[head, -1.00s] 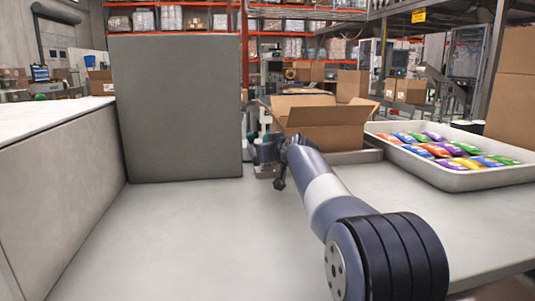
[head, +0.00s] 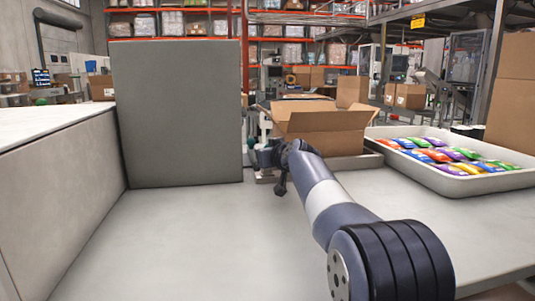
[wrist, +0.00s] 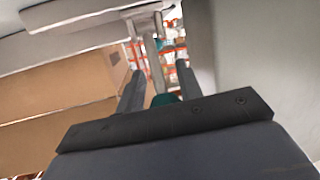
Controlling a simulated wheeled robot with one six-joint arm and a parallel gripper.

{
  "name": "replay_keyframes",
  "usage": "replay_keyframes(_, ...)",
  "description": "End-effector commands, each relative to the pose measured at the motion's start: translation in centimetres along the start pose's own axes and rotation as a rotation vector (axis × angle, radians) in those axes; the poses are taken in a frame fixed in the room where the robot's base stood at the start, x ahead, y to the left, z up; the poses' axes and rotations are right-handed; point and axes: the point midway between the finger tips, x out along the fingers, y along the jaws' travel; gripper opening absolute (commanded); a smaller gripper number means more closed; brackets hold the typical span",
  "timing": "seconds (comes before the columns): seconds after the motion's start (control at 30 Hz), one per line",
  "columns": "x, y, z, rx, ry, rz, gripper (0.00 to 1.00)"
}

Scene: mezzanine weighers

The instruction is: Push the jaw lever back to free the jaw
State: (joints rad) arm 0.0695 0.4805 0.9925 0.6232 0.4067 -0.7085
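My gripper (head: 264,153) is at the far part of the grey table, just right of the tall grey panel. In the wrist view its two fingers (wrist: 161,70) stand apart. A small teal part (wrist: 165,99) shows low between them, near the palm. Beyond the fingertips is a pale upright post (wrist: 152,50) with another teal piece beside it. In the head view a slim pale device (head: 265,124) with teal spots stands behind my gripper, mostly hidden by it. I cannot tell which part is the jaw lever, or whether my fingers touch it.
The tall grey panel (head: 178,115) stands close to the left of my gripper. An open cardboard box (head: 325,131) is close to the right. A pale tray (head: 465,184) of colourful packets lies farther right. The near tabletop (head: 180,240) is clear.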

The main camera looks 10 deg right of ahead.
Motion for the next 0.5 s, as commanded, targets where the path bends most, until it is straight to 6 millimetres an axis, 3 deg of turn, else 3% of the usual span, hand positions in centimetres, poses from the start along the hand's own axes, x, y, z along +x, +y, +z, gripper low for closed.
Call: replay_keyframes(0.5,-8.4,0.1,-0.4,-0.001,0.01,0.005,0.33)
